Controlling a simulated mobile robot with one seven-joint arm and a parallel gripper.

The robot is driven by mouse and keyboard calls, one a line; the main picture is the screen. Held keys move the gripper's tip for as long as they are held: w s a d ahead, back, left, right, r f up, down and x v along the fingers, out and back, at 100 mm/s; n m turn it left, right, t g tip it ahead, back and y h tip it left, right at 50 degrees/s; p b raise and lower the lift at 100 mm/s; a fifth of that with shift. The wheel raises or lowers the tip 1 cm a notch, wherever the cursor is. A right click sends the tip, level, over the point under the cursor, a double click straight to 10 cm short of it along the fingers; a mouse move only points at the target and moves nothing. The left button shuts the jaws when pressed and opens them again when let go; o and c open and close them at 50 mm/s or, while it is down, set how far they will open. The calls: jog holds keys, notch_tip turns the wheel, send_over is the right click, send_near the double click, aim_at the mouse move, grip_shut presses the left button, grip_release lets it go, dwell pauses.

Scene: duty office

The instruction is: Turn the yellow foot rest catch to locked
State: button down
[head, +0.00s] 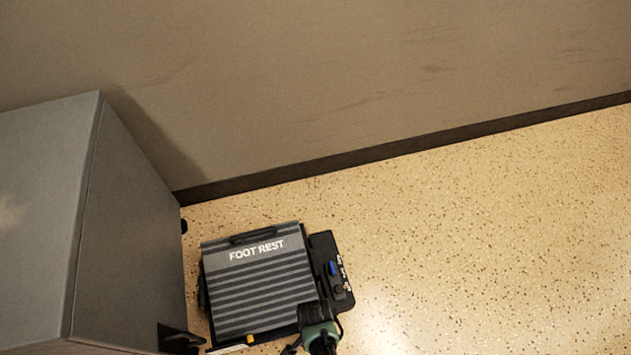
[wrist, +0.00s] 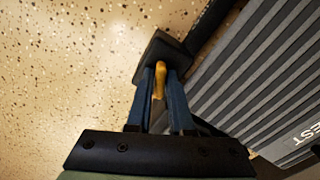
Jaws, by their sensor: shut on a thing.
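The grey ribbed foot rest (head: 258,290) lies on the floor, with its name in white on the far part. In the wrist view, the yellow catch (wrist: 159,80) stands at a black block (wrist: 163,48) by a corner of the foot rest (wrist: 265,75). The two blue fingers of my gripper (wrist: 160,92) are shut on the catch, one on each side. In the head view, my gripper (head: 314,312) is over the near right corner of the foot rest and hides the held catch and the fingertips. Any lock marking by the catch is not readable.
A black side panel (head: 334,270) with a blue part and small markings runs along the foot rest's right side. A small yellow piece (head: 250,339) shows at its near edge. A grey cabinet (head: 120,230) stands close on the left. Speckled floor (head: 480,250) is clear on the right.

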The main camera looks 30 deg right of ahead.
jog(key=m+p, duration=0.1)
jog(key=m, duration=0.3)
jog(key=shift+m, duration=0.4)
jog(key=shift+d+p, duration=0.1)
jog(key=shift+p, duration=0.2)
jog(key=c, duration=0.8)
grip_release()
jog(key=shift+r, duration=0.1)
notch_tip(320, 180, up, 13)
jog(key=p, duration=0.9)
